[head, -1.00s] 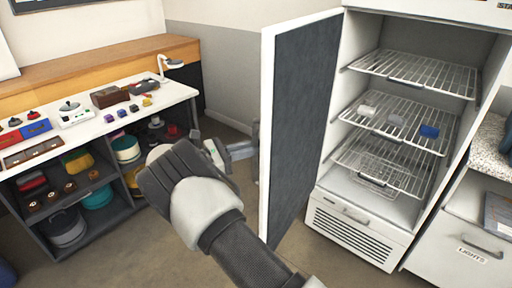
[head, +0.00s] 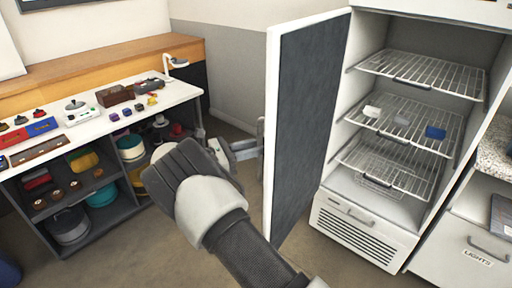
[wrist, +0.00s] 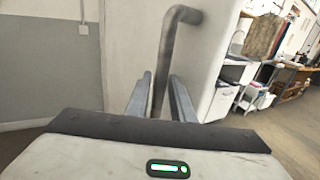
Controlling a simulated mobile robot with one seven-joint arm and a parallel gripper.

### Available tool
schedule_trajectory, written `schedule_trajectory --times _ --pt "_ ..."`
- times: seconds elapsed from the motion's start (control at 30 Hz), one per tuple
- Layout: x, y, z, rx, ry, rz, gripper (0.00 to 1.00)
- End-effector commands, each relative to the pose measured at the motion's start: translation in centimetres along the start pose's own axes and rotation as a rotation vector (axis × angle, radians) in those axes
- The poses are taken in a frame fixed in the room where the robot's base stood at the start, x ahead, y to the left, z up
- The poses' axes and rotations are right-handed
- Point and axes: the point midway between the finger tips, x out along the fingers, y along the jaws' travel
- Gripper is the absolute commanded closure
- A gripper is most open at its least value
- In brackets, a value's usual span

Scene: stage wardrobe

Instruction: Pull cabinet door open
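The white cabinet's door (head: 308,120), dark grey on its inner face, stands wide open and shows the wire shelves inside. Its grey bar handle (wrist: 172,45) is on the door's outer face; in the head view a bit of it (head: 261,134) shows at the door's left edge. My gripper (wrist: 161,85) has a finger close on either side of the handle's upright bar and looks shut on it. In the head view my gripper (head: 246,149) reaches the handle from the left. My wrist hides part of the floor and shelving.
A white worktop (head: 180,97) with small objects, a lamp (head: 174,64) and open shelving below stands at the left. A white drawer unit (head: 470,240) stands right of the cabinet. Bare floor (head: 228,135) shows between worktop and door.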

Motion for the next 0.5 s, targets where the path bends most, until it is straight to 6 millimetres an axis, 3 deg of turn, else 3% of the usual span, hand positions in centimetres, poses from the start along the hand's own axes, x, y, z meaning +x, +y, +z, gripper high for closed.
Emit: schedule_trajectory --times 0.17,0.5 --pt "-1.4 0.1 -0.1 -0.001 0.001 0.003 0.78" --pt "-9.2 0.1 -0.1 0.001 0.002 0.005 0.78"
